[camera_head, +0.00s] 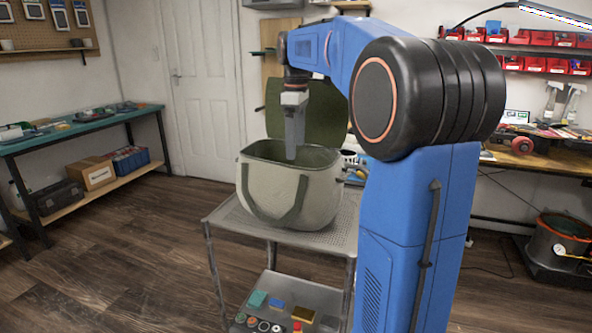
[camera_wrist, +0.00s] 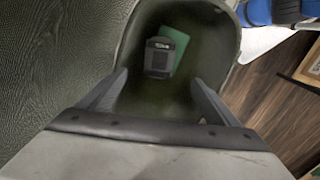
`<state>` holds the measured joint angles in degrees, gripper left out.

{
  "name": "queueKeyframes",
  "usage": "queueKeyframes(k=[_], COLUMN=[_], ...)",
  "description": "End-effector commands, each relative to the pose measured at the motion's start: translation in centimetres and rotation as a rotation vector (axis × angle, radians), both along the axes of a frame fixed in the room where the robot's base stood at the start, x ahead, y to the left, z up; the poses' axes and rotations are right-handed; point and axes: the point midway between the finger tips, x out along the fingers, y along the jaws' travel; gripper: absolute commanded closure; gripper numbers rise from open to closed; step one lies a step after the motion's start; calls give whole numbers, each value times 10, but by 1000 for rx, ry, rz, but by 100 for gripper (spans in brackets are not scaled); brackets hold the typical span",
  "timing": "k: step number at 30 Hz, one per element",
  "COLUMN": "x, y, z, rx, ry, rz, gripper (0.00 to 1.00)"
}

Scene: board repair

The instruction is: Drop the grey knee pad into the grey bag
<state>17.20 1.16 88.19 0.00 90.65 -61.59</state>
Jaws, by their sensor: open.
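The grey bag (camera_head: 251,190) stands upright on a metal cart with its lid flap (camera_head: 322,112) open at the back. My gripper (camera_head: 292,150) points down over the bag's mouth; its tips are at about rim level. In the wrist view my gripper (camera_wrist: 160,88) has its fingers spread wide with nothing between them. Inside the bag, a dark grey pad-like piece with a small label, seemingly the grey knee pad (camera_wrist: 160,58), lies at the bottom, apart from the fingers. It partly covers a green item (camera_wrist: 180,42). The bag's inside is hidden in the head view.
The cart's top (camera_head: 228,214) has a bare strip at the left; its lower shelf (camera_head: 262,321) holds several small parts. A workbench (camera_head: 548,150) with red bins (camera_head: 545,65) is at the right. A teal-topped bench (camera_head: 85,124) is at the left. The floor (camera_head: 120,240) between is clear.

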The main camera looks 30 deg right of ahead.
Motion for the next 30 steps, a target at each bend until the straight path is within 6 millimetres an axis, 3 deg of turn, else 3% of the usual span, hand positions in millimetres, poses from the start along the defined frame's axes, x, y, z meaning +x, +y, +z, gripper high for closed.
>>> queueKeyframes(k=[8,30], x=[1,1], y=[0,-1], z=[14,152], rx=[-1,-1], ry=[-2,-2], rz=[0,0], gripper=[16,16])
